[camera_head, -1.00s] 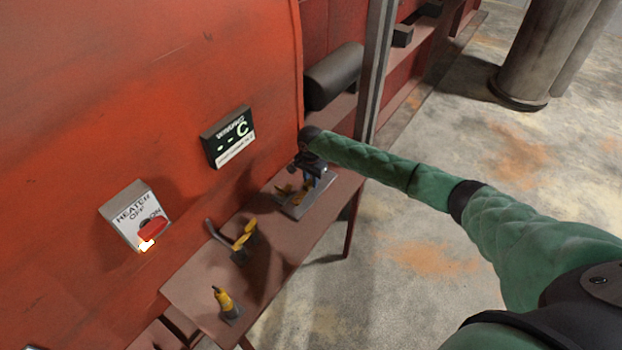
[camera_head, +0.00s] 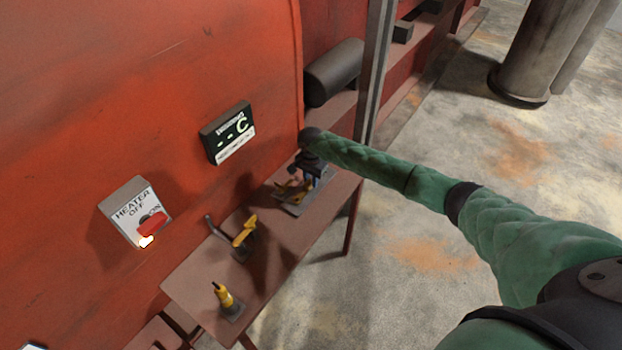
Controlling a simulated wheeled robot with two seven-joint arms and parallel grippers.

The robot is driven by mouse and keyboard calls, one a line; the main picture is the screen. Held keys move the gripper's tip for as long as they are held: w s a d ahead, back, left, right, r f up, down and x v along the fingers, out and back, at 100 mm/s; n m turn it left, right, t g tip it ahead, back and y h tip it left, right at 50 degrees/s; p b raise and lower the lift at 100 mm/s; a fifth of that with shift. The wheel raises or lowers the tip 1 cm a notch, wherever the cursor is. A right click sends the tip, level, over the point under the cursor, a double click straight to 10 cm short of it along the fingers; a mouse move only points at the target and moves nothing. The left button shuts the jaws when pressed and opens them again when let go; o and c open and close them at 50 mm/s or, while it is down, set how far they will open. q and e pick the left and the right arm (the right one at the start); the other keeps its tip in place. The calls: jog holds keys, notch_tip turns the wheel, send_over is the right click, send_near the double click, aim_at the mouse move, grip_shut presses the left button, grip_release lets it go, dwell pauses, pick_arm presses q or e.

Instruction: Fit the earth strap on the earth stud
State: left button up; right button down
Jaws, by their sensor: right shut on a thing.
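My right gripper (camera_head: 307,176) is at the far end of the brown bench, just above a grey plate (camera_head: 318,203). Its fingers are small and dark. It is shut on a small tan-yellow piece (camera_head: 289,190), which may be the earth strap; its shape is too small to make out. The gripper and wrist partly cover the plate. I cannot pick out the earth stud for certain. My left gripper is not in view.
The bench (camera_head: 205,285) stands against a red wall. On it are a yellow-handled tool (camera_head: 245,231) and an upright yellow-and-black tool (camera_head: 225,298). A heater switch box (camera_head: 134,207) and a display (camera_head: 229,134) project from the wall. Open floor lies right.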

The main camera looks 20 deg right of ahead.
jog(key=shift+f, duration=0.25)
jog(key=c, duration=1.1)
grip_release()
